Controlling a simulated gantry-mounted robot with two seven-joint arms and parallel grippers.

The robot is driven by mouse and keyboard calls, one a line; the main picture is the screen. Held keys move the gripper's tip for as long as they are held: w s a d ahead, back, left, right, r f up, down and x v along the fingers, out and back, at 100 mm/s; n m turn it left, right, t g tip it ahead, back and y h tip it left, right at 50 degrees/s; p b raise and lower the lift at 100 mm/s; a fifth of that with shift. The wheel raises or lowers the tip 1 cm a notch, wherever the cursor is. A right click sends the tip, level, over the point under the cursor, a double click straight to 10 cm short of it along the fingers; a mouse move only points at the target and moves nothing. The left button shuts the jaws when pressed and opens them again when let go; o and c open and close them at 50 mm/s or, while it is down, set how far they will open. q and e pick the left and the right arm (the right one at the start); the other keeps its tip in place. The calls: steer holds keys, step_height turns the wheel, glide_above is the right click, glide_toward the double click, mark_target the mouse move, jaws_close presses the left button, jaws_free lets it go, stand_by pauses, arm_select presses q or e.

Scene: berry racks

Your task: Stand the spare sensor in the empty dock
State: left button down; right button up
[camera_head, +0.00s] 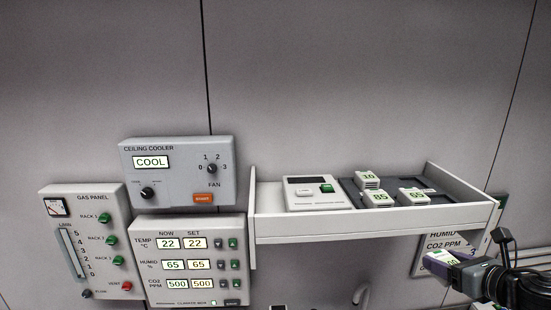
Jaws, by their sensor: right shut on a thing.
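My right gripper (458,264) comes in from the lower right and is shut on a small white block with green digits (438,257), which looks like a sensor. The gripper covers part of it, and it is held tilted, below and to the right of the shelf. Similar white blocks with green digits stand on a dark tray (407,183) on the shelf: one marked 10 (368,178), one marked 85 (380,197) and one marked 65 (411,195). I cannot tell which place is the empty dock. My left gripper is not in view.
The white wall shelf (375,222) has raised ends and a front edge. A white device with a green button (303,191) sits at its left. Left of it are the ceiling cooler (180,150), climate panel (190,280) and gas panel (85,215). A sign panel (425,240) is partly behind my gripper.

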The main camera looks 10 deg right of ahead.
steer(key=s+a+f+n+y, duration=0.3)
steer(key=a+f, duration=1.2)
steer(key=f, duration=0.1)
steer(key=s+a+n+g+y+p, duration=0.1)
steer(key=s+a+n+y, duration=0.2)
steer(key=a, duration=0.9)
steer(key=shift+s+a+g+y, duration=0.3)
steer(key=shift+s+a+g, duration=0.1)
steer(key=shift+s, duration=0.6)
